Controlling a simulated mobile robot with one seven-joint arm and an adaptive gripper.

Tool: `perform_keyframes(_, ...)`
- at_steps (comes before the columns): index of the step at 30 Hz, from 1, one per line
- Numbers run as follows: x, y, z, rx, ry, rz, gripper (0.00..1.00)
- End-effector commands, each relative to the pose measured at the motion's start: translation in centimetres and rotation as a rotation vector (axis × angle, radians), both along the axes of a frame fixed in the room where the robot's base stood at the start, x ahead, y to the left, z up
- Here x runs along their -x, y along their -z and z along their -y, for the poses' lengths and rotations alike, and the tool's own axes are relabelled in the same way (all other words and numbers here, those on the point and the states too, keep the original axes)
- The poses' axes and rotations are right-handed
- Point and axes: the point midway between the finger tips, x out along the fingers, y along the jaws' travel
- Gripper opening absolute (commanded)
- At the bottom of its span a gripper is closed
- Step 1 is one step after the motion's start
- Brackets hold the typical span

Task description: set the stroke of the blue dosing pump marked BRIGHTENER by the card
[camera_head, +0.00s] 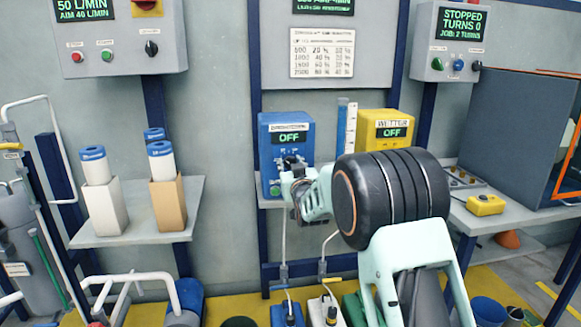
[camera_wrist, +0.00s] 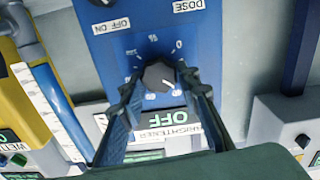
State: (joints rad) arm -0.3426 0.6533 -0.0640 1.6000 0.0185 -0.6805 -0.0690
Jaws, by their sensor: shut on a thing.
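The blue dosing pump (camera_head: 270,135) stands on a shelf ahead, its label partly readable as BRIGHTENER and its display showing OFF. My gripper (camera_head: 302,190) reaches its front face and covers its lower part. In the wrist view, which shows the pump (camera_wrist: 105,52) upside down, my gripper (camera_wrist: 159,86) is shut on a dark round knob (camera_wrist: 158,74), a finger at each side. A printed scale with a 0 and a % sign rings the knob; I cannot read its setting. The white card (camera_head: 322,53) hangs above, with rows pairing numbers from 500 to 2000 with percentages.
A clear graduated tube (camera_head: 347,125) stands between the pumps. The blue pump also has an OFF/ON switch (camera_wrist: 101,2). A left shelf (camera_head: 140,228) holds bottles in sleeves.

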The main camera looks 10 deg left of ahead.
Motion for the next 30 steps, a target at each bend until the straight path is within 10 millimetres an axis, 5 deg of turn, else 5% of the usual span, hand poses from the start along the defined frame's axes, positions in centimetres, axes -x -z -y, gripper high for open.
perform_keyframes(12,-0.06,0.37,0.22,-0.361,0.001,-0.103,0.06)
perform_keyframes(24,-0.05,0.13,0.17,-0.392,0.000,-0.115,0.06)
perform_keyframes(25,-0.05,0.14,0.17,-0.392,0.000,-0.115,0.33)
perform_keyframes(30,-0.05,0.11,0.16,-0.392,0.000,-0.114,0.48)
